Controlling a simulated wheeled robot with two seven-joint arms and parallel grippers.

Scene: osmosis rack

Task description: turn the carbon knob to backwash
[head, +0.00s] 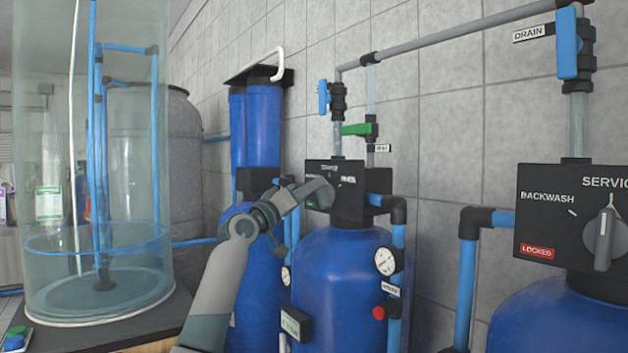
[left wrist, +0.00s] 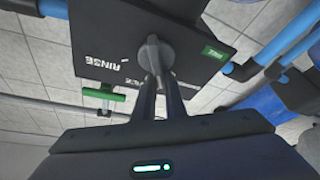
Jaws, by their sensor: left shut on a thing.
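The middle blue tank (head: 335,270) carries a black control head (head: 352,180) with a knob on its front. My left gripper (head: 318,192) is at this head and covers most of the knob in the head view. In the left wrist view the grey knob (left wrist: 152,56) sits on the black panel (left wrist: 110,25), with the word RINSE beside it. My left gripper's fingers (left wrist: 160,80) are shut on the knob. Part of the panel's lettering is hidden, and I cannot tell which mark the knob points to. My right gripper is not in view.
A second black head (head: 555,240), marked BACKWASH, SERVICE and LOCKED, stands at the right with its own grey knob (head: 604,240). A green valve handle (head: 355,129) and a blue one (head: 323,97) are above the middle head. A clear cylinder (head: 95,200) stands left.

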